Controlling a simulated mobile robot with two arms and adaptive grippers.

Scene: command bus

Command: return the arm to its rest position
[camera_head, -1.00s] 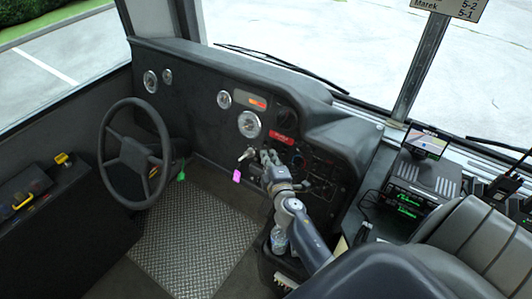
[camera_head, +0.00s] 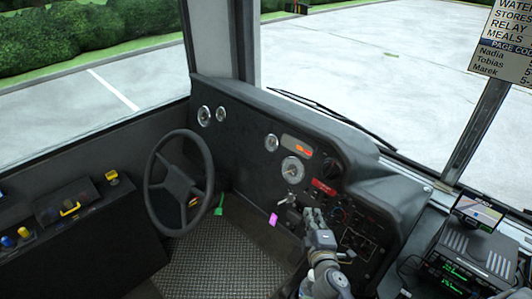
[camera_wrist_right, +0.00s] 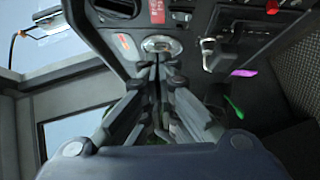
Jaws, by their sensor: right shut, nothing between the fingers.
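My right arm comes up from the bottom of the head view, and its gripper (camera_head: 312,214) is in front of the dashboard (camera_head: 245,160), just right of the pink tag (camera_head: 273,219). In the right wrist view the right gripper (camera_wrist_right: 157,68) is shut, with its fingers together and nothing between them. Beyond the fingertips in that view is the dark panel with a round gauge (camera_wrist_right: 161,45). Whether the fingertips touch the panel cannot be told. My left gripper is not in view.
A steering wheel (camera_head: 180,184) stands left of the arm, with a green tag (camera_head: 219,204) near it. A radio unit (camera_head: 466,262) with a small screen (camera_head: 478,211) is at the right. A side console (camera_head: 75,235) is at the far left. Bare ribbed floor (camera_head: 215,262) lies between.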

